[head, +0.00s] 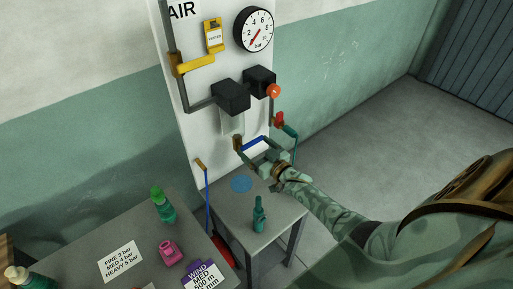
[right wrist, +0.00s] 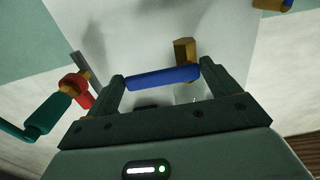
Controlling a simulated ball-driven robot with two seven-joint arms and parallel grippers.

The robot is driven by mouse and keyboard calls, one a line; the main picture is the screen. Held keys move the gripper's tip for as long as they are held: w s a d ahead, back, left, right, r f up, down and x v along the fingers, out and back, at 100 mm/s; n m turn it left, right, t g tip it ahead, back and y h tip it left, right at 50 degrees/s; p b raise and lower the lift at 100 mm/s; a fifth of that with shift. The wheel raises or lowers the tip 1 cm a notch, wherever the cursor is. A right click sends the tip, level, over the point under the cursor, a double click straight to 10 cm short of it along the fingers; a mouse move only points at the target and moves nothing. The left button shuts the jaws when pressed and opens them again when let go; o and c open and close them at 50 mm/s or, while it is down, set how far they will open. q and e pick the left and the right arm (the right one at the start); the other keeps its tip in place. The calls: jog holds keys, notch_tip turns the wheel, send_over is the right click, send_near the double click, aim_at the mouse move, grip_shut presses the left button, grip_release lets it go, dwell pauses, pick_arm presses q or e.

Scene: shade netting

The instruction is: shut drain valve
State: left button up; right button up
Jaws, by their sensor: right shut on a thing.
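The drain valve has a brass body (head: 237,143) and a blue lever (head: 254,144), low on the white panel under a black unit with a clear bowl. The lever points sideways, to the right of the body. In the right wrist view the blue lever (right wrist: 163,77) lies between my fingers, with the brass body (right wrist: 185,51) behind it. My right gripper (head: 262,152) is shut on the lever; its fingers also frame it in the wrist view (right wrist: 165,82). My left gripper is not in view.
A gauge (head: 254,30), yellow lever (head: 195,64), orange knob (head: 274,91) and red fitting with teal hose (head: 280,119) are on the panel. A small table (head: 228,212) below holds a teal bottle (head: 259,215) and blue disc. Another table (head: 85,245) stands left.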

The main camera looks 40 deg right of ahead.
jog(key=shift+f, duration=0.1)
dwell(0.3)
jog(key=o, duration=1.2)
jog(key=shift+c, duration=0.2)
jog(key=s+d+p, duration=0.1)
jog(key=s, duration=1.5)
jog(key=shift+s+d, duration=0.15)
jog(key=shift+s, duration=0.05)
